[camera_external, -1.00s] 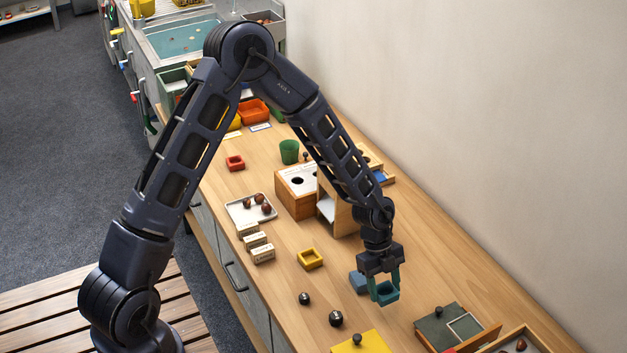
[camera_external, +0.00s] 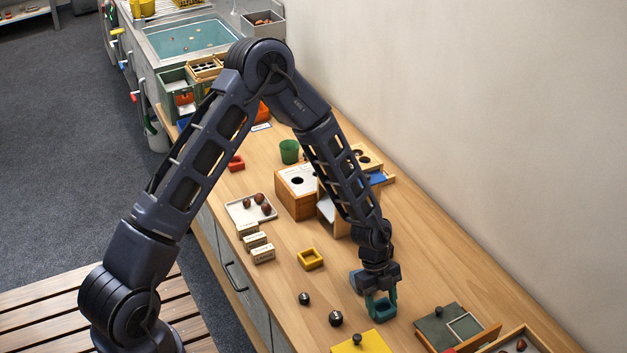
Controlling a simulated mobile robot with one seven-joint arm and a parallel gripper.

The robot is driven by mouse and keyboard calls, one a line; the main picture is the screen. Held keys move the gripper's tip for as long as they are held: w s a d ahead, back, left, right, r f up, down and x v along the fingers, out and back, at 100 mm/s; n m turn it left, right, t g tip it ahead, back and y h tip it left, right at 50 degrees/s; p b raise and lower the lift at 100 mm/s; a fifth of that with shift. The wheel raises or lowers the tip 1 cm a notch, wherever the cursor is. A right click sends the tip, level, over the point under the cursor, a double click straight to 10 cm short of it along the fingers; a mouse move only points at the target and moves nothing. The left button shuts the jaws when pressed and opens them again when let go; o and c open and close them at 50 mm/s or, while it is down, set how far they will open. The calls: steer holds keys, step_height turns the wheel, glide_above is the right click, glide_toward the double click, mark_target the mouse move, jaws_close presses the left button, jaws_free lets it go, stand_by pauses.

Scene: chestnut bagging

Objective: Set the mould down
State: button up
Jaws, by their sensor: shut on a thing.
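The mould is a small teal, open-topped square box (camera_external: 381,310) at the right of the counter. My gripper (camera_external: 380,298) points down over it and is shut on it. The mould is at or very near the counter top; I cannot tell whether it touches.
Two dark round knobs or weights (camera_external: 336,318) lie front left of the mould. A yellow board (camera_external: 362,343) and a grey-green box (camera_external: 444,326) are at the front. A wooden box with holes (camera_external: 296,190) and a white tray of chestnuts (camera_external: 240,213) stand farther back. Bare wood (camera_external: 430,265) lies to the right.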

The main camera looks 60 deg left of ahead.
steer(key=o, duration=1)
steer(key=shift+f, duration=0.1)
steer(key=s+a+r+n+y, duration=0.1)
steer(key=s+a+r+n, duration=0.15)
steer(key=r, duration=0.95)
steer(key=s+a+r+n+y, duration=0.2)
steer(key=s+r, duration=0.2)
steer(key=r, duration=0.9)
steer(key=s+d+r+n+t+y, duration=0.1)
steer(key=s+r+n+t+y, duration=0.15)
steer(key=s+r+n, duration=1.05)
steer(key=s+r, duration=0.3)
steer(key=s, duration=0.3)
steer(key=s+r+t, duration=0.1)
steer(key=s+r, duration=0.2)
steer(key=s, duration=0.2)
steer(key=s+r+t+h, duration=0.1)
steer(key=s+r, duration=0.2)
steer(key=s, duration=0.3)
steer(key=shift+s+a+n, duration=0.15)
steer(key=shift+s+n, duration=0.1)
steer(key=shift+s, duration=0.05)
